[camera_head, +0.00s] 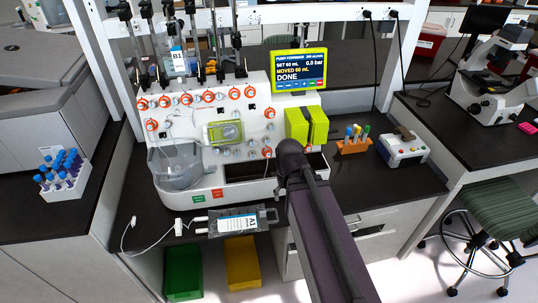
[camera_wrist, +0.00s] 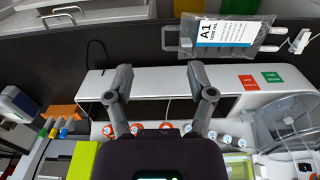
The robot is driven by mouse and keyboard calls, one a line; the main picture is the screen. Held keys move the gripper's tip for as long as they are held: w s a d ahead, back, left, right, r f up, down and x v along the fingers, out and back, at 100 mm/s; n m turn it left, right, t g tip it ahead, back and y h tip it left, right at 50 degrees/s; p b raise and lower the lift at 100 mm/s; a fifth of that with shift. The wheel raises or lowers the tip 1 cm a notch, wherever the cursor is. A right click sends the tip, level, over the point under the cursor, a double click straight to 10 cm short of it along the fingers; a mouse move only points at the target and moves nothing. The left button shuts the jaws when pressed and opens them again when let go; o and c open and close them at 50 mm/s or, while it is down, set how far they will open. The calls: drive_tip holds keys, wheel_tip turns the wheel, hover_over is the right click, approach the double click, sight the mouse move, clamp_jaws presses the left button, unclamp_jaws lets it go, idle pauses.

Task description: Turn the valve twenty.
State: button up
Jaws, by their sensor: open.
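The white cell processor (camera_head: 175,203) stands on the dark bench in the head view. Its front panel carries several round valves, many with orange-red rings, such as one in the upper row (camera_head: 208,97) and one lower right (camera_head: 267,152). Their numbers are too small to read, so I cannot tell which is valve twenty. My arm covers the panel's lower right part. In the wrist view, my gripper (camera_wrist: 159,78) is open and empty in front of the machine, with several valves (camera_wrist: 212,134) partly showing beyond its fingers. No contact with a valve shows.
A screen (camera_head: 298,70) reads DONE, moved 60 mL. A clear bag labelled A1 (camera_wrist: 252,37) lies at the bench front. An orange tube rack (camera_head: 354,146) and a small white device (camera_head: 403,150) stand right. A clear bowl (camera_head: 180,165) sits at the machine's left.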

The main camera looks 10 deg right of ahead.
sight(269, 155)
drive_tip(key=w+r+t+p, duration=0.1)
drive_tip(key=w+r+t, duration=0.1)
drive_tip(key=w, duration=0.9)
drive_tip(key=w+r+t+p, duration=0.1)
drive_tip(key=w+r+t, duration=0.1)
drive_tip(key=w, duration=1)
drive_tip(key=shift+r+t+p, duration=0.15)
drive_tip(key=shift+t+p, duration=0.15)
drive_tip(key=shift+p, duration=0.05)
drive_tip(key=shift+a, duration=0.1)
drive_tip(key=b+x, duration=1.2)
drive_tip(key=x, duration=0.1)
drive_tip(key=shift+f+b, duration=0.4)
clamp_jaws()
